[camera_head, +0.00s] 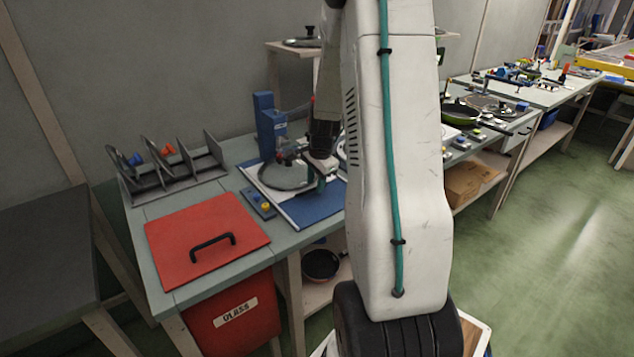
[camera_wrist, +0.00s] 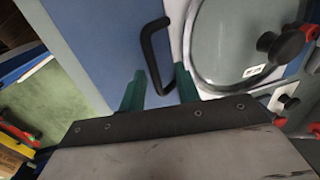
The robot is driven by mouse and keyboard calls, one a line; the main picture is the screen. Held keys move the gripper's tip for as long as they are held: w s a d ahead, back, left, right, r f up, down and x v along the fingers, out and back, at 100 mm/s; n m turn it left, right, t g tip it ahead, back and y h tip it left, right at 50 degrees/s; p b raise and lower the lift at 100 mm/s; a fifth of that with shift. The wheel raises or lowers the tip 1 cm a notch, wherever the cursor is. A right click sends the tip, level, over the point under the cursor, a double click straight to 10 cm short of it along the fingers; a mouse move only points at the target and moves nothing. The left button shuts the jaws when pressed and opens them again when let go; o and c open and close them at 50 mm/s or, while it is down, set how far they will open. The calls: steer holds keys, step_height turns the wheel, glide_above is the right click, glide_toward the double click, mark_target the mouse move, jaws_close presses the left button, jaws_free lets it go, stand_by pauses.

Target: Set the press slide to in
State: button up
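The press is a blue upright block (camera_head: 268,125) at the back of the bench. The press slide (camera_head: 318,207) is a flat blue and white plate in front of it; its blue surface also fills the upper middle of the wrist view (camera_wrist: 105,35). A black bar handle (camera_wrist: 148,48) stands on the slide. A round glass lid (camera_head: 283,174) with a black knob lies on the slide's white part. My gripper (camera_wrist: 160,75) is over the slide, its teal fingers spread. The handle's lower part appears between them, with gaps at both sides; contact cannot be told.
A red lidded bin marked GLASS (camera_head: 205,240) is at the left, beside a grey rack (camera_head: 170,172). A small blue block with a yellow button (camera_head: 260,205) sits left of the slide. A pan (camera_head: 320,264) is on the shelf below. Green floor lies open at right.

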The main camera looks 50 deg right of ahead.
steer(key=shift+s, duration=0.1)
step_height(320, 180, up, 8)
steer(key=s, duration=0.1)
steer(key=shift+s+a+f, duration=0.15)
stand_by(0.7)
steer(key=s+a+r+n, duration=0.4)
steer(key=s+a+n, duration=0.3)
steer(key=a, duration=0.4)
steer(key=s+a+r+n, duration=0.5)
steer(key=s+a+n, duration=0.1)
steer(key=a, duration=0.5)
steer(key=s+a+r+n, duration=0.5)
steer(key=s+a+n, duration=0.2)
steer(key=a, duration=0.4)
steer(key=shift+s+n+g+y, duration=0.3)
steer(key=shift+s+g, duration=0.1)
steer(key=shift+d, duration=0.1)
